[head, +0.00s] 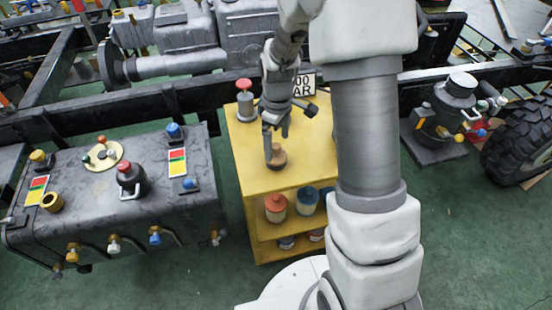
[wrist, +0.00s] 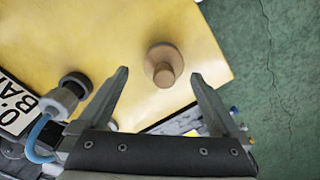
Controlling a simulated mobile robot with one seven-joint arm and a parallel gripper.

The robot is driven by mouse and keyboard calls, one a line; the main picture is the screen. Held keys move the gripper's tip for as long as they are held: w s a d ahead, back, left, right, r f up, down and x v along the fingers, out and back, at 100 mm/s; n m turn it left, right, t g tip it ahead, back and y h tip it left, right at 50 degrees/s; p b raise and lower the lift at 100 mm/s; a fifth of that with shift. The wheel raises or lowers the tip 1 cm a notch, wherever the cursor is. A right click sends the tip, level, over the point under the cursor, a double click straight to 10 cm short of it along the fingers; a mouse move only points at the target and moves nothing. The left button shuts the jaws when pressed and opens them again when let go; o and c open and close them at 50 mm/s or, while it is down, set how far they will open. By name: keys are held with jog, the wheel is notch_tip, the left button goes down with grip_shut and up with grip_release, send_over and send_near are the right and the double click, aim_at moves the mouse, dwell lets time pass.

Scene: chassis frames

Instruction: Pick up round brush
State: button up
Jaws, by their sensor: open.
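The round brush (head: 277,158) is a small wooden piece with a round base and a stubby upright handle. It stands on the yellow top of a shelf cart. In the wrist view the brush (wrist: 163,64) lies between and slightly beyond my two fingertips, near the cart's edge. My gripper (head: 276,136) is open and points down above the brush in the head view. In the wrist view my gripper (wrist: 160,74) shows its fingers spread on either side of the brush, with no visible contact. Part of the brush is close to a finger in the head view.
The yellow cart (head: 244,160) also bears a grey bottle with a red top (head: 245,100) and a licence plate (head: 304,85). Red and blue-lidded jars (head: 276,207) stand on its shelf. A grey tank (head: 80,215) with valves is left. Green floor lies around the cart.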

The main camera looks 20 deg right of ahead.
aim_at(276, 145)
jog(key=f, duration=0.1)
jog(key=f+b, duration=0.1)
jog(key=f, duration=0.1)
jog(key=f+b, duration=0.1)
jog(key=f, duration=0.1)
jog(key=shift+s+a+f, duration=0.15)
jog(key=shift+s+a, duration=0.05)
jog(key=shift+a, duration=0.05)
jog(key=c, duration=1.3)
jog(key=shift+c, duration=0.2)
jog(key=shift+r, duration=0.2)
jog(key=shift+r+p, duration=0.4)
jog(key=shift+r, duration=0.25)
notch_tip(276, 145, up, 3)
jog(key=shift+f+p, duration=0.1)
jog(key=shift+p, duration=0.45)
jog(key=s+d+r+p, duration=0.1)
jog(key=s+d+r, duration=0.1)
jog(key=s, duration=0.3)
jog(key=s+d+r+p, duration=0.1)
jog(key=s+d+r, duration=0.1)
jog(key=s+r, duration=0.2)
jog(key=shift+s+d+r, duration=0.3)
jog(key=shift+s+r, duration=0.05)
jog(key=shift+s, duration=0.55)
